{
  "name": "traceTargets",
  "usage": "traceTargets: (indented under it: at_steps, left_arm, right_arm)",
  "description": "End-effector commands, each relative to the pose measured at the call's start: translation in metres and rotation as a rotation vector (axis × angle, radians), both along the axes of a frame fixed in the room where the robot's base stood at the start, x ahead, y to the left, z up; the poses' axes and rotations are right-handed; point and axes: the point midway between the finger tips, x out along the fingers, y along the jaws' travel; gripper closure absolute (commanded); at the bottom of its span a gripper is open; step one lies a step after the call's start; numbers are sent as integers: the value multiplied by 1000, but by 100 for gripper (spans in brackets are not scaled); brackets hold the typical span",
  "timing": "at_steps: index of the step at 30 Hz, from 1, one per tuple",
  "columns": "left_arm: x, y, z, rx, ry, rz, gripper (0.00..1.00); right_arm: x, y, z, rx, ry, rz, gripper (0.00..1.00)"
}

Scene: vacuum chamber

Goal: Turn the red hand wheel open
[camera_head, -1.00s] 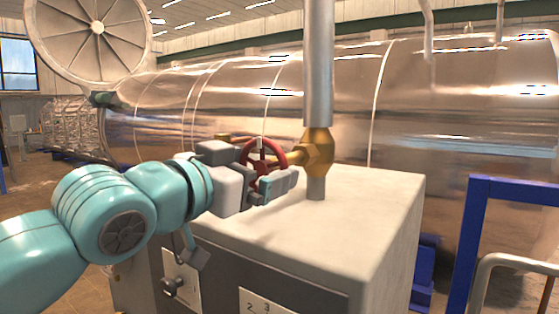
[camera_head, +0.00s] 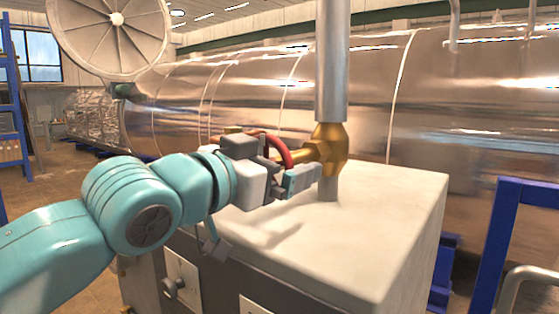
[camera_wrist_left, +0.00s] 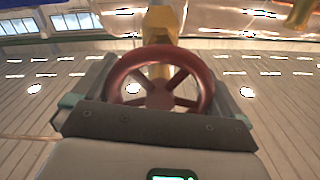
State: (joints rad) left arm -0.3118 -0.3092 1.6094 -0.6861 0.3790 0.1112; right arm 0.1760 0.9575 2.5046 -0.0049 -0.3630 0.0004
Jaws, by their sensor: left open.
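The red hand wheel (camera_head: 284,149) is on the brass valve (camera_head: 328,150), which sits on a vertical grey pipe above a pale cabinet top. My left gripper (camera_head: 290,170) is at the wheel and covers much of it in the head view. The gripper is open, with a finger on each side of the rim. I cannot tell whether either finger touches the rim. My right gripper is not in view.
The cabinet (camera_head: 390,205) has a clear pale top under the gripper and a knob (camera_head: 172,287) on its front. A blue frame (camera_head: 500,240) stands at the right. A large shiny cylindrical chamber (camera_head: 460,110) fills the background, with a round spoked door (camera_head: 117,35) at upper left.

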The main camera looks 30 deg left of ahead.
Motion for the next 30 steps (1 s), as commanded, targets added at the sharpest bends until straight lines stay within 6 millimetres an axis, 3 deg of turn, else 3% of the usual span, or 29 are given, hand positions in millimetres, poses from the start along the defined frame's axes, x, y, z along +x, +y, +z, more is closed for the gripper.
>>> traceTargets:
  at_steps: [1, 4, 17, 30]
  left_arm:
    - [0, 0, 0, 0, 0, 0, 0]
    - [-1, 0, 0, 0, 0, 0, 31]
    - [2, 0, -2, -74, 5, 0, 32]
    - [3, 1, -4, -436, 34, 0, 32]
  right_arm:
    - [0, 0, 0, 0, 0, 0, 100]
    - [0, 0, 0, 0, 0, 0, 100]
    - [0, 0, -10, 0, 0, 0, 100]
    - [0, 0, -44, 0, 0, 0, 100]
